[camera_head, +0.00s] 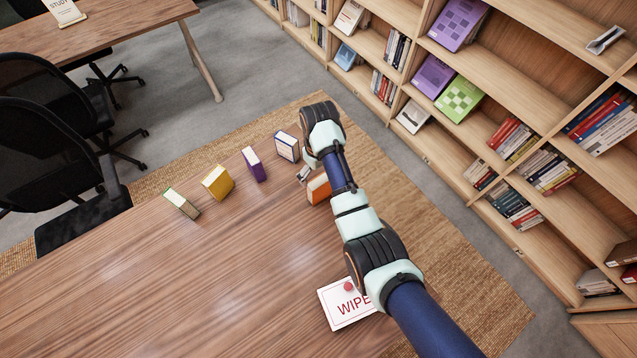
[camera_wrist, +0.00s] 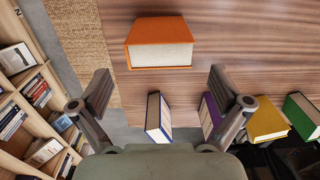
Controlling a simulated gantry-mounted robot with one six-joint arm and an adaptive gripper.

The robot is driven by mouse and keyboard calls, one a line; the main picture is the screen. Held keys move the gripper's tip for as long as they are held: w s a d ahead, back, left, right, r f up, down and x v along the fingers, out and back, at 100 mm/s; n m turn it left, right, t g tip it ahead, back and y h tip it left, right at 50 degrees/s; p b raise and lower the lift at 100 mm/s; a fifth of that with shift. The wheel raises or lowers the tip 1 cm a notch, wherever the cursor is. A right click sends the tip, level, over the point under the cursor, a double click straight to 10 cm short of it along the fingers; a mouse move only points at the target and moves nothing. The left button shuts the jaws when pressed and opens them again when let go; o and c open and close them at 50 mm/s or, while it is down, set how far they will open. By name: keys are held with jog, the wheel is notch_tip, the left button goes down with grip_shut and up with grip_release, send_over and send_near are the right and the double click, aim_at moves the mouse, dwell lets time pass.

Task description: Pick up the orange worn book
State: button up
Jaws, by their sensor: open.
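The orange book (camera_head: 319,188) stands on the wooden table, partly hidden behind my arm in the head view. In the wrist view the orange book (camera_wrist: 158,43) shows its orange cover and pale page edges, near the top centre. My gripper (camera_wrist: 157,95) is open and empty there, with one finger to each side and the book a little beyond the gap between the fingertips. In the head view my gripper (camera_head: 305,172) is mostly hidden by the arm, close beside the orange book. I cannot tell how worn the book is.
A blue-and-white book (camera_head: 286,147), a purple book (camera_head: 254,164), a yellow book (camera_head: 217,182) and a green book (camera_head: 182,203) stand in a row left of the orange one. A "WIPE" sign (camera_head: 341,306) lies on the table (camera_head: 190,285). Bookshelves line the right.

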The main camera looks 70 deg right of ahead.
aim_at(320, 181)
notch_tip(320, 181, down, 7)
jog(key=shift+s+f+b, duration=0.1)
jog(key=shift+f+b, duration=0.05)
jog(key=shift+b, duration=0.95)
jog(key=c, duration=1.1)
jog(key=shift+c, duration=0.2)
jog(key=shift+r, duration=0.2)
notch_tip(320, 181, up, 20)
jog(key=p, duration=1)
